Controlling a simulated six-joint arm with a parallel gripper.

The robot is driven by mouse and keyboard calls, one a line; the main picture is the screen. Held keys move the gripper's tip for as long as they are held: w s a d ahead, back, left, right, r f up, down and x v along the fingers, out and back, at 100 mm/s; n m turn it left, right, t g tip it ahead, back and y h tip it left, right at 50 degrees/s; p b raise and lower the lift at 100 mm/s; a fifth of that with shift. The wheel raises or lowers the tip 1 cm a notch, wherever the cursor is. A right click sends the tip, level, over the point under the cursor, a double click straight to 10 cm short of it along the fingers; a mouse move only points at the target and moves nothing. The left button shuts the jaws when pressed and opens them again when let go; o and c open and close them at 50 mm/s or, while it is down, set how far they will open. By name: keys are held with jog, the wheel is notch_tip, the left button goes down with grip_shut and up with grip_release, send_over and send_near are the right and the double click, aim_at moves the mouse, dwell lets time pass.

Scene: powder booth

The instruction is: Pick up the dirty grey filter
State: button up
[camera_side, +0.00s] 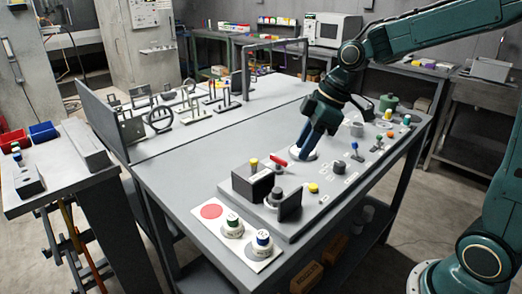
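My gripper (304,148) points down over the middle of the grey worktable, its tip at a pale round disc (296,156). The gripper covers part of this disc. I cannot tell whether its fingers are open or shut, or whether they touch anything. No thing can be made out for sure as the dirty grey filter. Small grey round parts stand on the raised panel: one (356,129) right of my gripper, a darker one (338,168) nearer the front. Their surface dirt is too small to judge.
A red handle (278,160) lies close left of my gripper. Dark blocks (252,184) and coloured knobs stand on the panel (322,203). A white plate (205,222) with a red disc and two capped jars is at the front. Metal frames (159,118) stand at back left.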

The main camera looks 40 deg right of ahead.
send_near(277, 189)
jog(key=f, duration=0.2)
jog(key=shift+w+a+f, duration=0.25)
jog(key=shift+a+f, duration=0.3)
jog(key=shift+f, duration=0.1)
jog(key=shift+x, duration=2.65)
jog(key=shift+w+r, duration=0.1)
jog(key=shift+w, duration=0.05)
jog(key=c, duration=0.7)
